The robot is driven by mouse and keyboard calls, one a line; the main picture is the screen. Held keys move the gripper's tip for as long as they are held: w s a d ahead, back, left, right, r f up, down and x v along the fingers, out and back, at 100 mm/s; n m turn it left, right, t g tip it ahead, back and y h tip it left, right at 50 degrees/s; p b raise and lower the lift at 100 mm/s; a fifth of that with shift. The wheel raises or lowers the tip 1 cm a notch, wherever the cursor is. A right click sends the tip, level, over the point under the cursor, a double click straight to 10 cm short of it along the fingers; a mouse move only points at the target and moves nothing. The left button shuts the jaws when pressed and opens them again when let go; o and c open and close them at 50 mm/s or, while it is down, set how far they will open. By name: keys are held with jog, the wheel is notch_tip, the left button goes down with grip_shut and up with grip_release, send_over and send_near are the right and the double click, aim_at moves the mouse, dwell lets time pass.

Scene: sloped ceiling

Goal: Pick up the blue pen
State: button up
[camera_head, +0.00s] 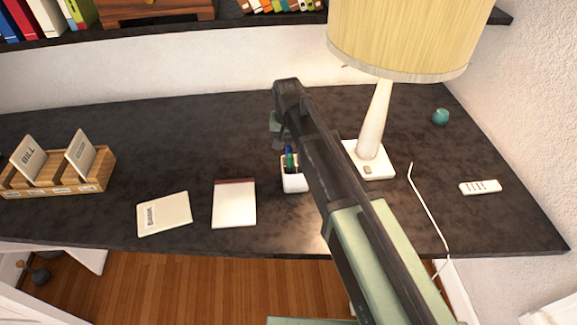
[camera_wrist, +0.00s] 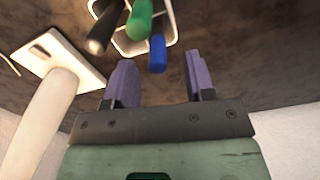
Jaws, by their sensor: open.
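The blue pen (camera_wrist: 157,53) stands in a white pen cup (camera_wrist: 127,45) in the wrist view, beside a green pen (camera_wrist: 139,18) and a dark pen (camera_wrist: 104,28). My gripper (camera_wrist: 160,68) is open, its two purple fingers apart on either side of the blue pen's end, with nothing held. In the head view the cup (camera_head: 294,183) stands on the dark desk, and the blue pen (camera_head: 289,151) shows at its top beside a green one. My gripper (camera_head: 279,138) hangs just behind the cup there, partly hidden by my arm.
The lamp (camera_head: 376,120) stands close to the right of the cup, its base also in the wrist view (camera_wrist: 85,80). A notepad (camera_head: 234,205) and a booklet (camera_head: 164,214) lie to the left. A shelf (camera_head: 250,22) runs above the desk's back. A white remote (camera_head: 480,187) lies far right.

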notch_tip(320, 180, down, 5)
jog(key=b, duration=0.5)
jog(key=shift+d+f, duration=0.1)
jog(key=shift+f, duration=0.1)
jog(key=shift+r, duration=0.25)
grip_shut()
jog(key=shift+r, duration=0.1)
notch_tip(320, 180, up, 20)
jog(key=p, duration=2)
jog(key=shift+f, duration=0.2)
